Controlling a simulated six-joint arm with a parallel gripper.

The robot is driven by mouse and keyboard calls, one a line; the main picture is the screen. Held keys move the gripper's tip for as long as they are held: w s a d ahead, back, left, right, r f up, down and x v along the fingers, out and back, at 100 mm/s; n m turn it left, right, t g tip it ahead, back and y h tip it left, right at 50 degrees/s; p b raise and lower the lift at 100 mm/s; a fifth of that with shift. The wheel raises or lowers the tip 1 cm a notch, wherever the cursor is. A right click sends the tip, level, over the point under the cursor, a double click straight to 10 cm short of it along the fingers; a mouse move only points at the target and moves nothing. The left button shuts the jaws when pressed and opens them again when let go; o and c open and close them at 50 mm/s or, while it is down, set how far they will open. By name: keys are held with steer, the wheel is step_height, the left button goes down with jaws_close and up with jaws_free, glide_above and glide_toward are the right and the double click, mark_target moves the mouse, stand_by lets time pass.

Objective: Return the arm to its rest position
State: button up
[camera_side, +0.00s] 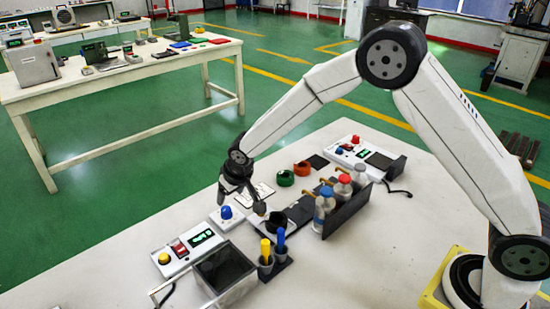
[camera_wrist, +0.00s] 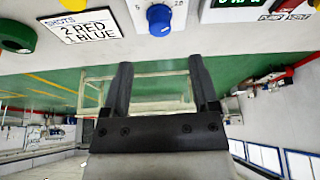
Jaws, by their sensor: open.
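My gripper (camera_side: 240,203) is open and empty in the side view, above the near part of the white table, close to the box with the blue knob (camera_side: 226,212). In the wrist view its two dark fingers (camera_wrist: 160,68) stand apart with nothing between them. My arm reaches out from the yellow base at the right and bends downward at the wrist. The blue knob also shows at the top of the wrist view (camera_wrist: 159,18).
A dark cup (camera_side: 276,223), a blue and a yellow stick-like tool in holders, and an open dark box (camera_side: 225,270) sit nearby. A card (camera_wrist: 80,26) reads "SHOTS 2 RED 1 BLUE". The table's left front is clear.

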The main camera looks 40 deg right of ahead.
steer(key=s+d+r, duration=0.2)
steer(key=s+d, duration=0.2)
steer(key=s, duration=0.4)
steer(key=s+d+r+g, duration=0.1)
steer(key=s+d, duration=0.3)
steer(key=s, duration=0.5)
steer(key=s+d+r, duration=0.3)
steer(key=s+d, duration=0.1)
steer(key=s, duration=0.5)
steer(key=shift+s+d+m+g, duration=0.15)
steer(key=shift+m+g, duration=0.15)
steer(key=shift+g, duration=0.1)
